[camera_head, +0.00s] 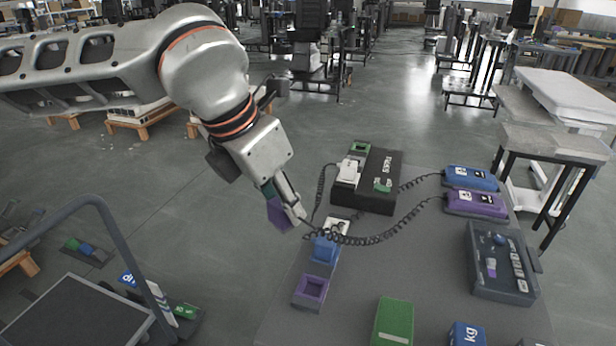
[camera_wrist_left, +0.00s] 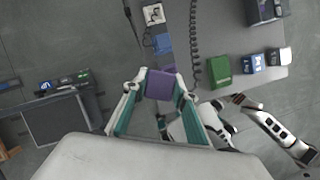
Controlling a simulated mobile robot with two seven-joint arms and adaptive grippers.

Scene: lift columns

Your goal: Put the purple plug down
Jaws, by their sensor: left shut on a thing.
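My left gripper (camera_head: 285,203) is shut on the purple plug (camera_head: 279,214). It holds the plug in the air, left of the grey table in the head view. In the left wrist view the purple plug (camera_wrist_left: 160,86) sits between the two fingertips. A purple open-topped socket (camera_head: 311,289) stands at the table's left edge, below and right of the gripper in the picture. The plug is apart from it. A blue block (camera_head: 326,251) and a white block (camera_head: 337,226) stand in line behind it.
A black box (camera_head: 377,178) stands at the table's back, with coiled black cords running to blue (camera_head: 470,178) and purple (camera_head: 476,204) handsets. A grey tray (camera_head: 500,262) is at right and a green block (camera_head: 393,322) at front. The table's middle is clear. A dark cart (camera_head: 75,315) stands at lower left.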

